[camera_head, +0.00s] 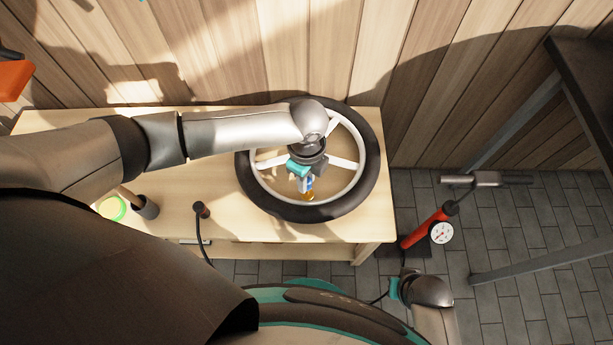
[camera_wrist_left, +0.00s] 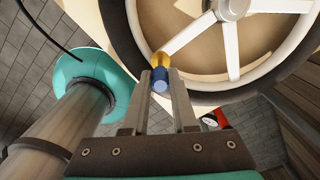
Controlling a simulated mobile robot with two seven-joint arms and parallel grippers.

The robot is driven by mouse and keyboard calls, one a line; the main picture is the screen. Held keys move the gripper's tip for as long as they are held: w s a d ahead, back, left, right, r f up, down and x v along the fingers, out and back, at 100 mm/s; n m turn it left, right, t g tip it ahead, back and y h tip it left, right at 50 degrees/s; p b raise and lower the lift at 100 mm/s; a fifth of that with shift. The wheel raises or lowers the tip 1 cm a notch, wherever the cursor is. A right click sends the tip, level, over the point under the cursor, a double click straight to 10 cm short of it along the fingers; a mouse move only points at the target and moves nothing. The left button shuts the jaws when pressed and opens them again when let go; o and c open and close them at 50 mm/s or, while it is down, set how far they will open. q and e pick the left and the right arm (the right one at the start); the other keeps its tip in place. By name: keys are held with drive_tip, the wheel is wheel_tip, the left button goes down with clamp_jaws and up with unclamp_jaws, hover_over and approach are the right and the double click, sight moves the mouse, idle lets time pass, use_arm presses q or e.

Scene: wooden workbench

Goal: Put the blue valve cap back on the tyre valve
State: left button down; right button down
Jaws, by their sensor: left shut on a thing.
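A spoked wheel with a dark tyre (camera_head: 369,160) lies flat on the workbench. My left gripper (camera_head: 306,181) is over the near inner side of the wheel, fingers pointing toward the rim. It is shut on the blue valve cap (camera_head: 310,184), which also shows between the fingertips in the left wrist view (camera_wrist_left: 161,76). A gold-coloured valve piece (camera_wrist_left: 160,60) lies in line just beyond the cap, and it also shows in the head view (camera_head: 308,196). I cannot tell whether the cap is seated on it or only close.
A red pump with a gauge (camera_head: 441,233) stands right of the bench.

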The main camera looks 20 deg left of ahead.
use_arm(q)
drive_tip(key=shift+p, duration=0.4)
idle(0.4)
drive_tip(key=c, duration=1)
unclamp_jaws()
wheel_tip(320, 180, up, 11)
drive_tip(key=p, duration=1.2)
